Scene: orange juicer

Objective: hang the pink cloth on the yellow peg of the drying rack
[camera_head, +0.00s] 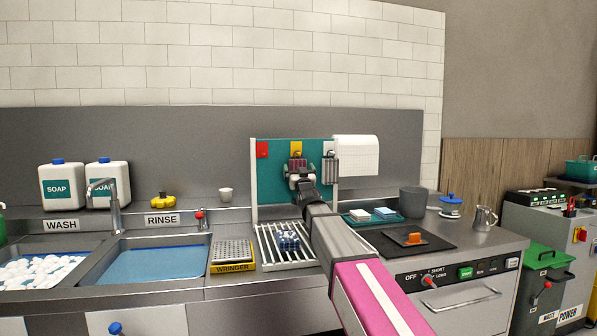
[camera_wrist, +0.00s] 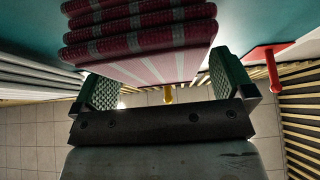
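The pink cloth, a dark crimson-pink bundle with pale stripes, is in front of the teal rack panel in the head view (camera_head: 297,164) and fills the upper middle of the wrist view (camera_wrist: 140,30). The tip of the yellow peg (camera_wrist: 167,94) shows just past the cloth's edge. The rest of the peg is hidden, so I cannot tell whether the cloth rests on it. My gripper (camera_wrist: 167,88) has its green-padded fingers wide apart, one on each side of the cloth's edge, with gaps showing beside it. My gripper is small and partly hidden in the head view (camera_head: 301,182).
A red peg (camera_wrist: 268,65) is beside the yellow one. Below are a slatted tray (camera_head: 266,240) with a blue-white item (camera_head: 289,242), the yellow wringer (camera_head: 232,257) and a teal tray (camera_head: 371,217).

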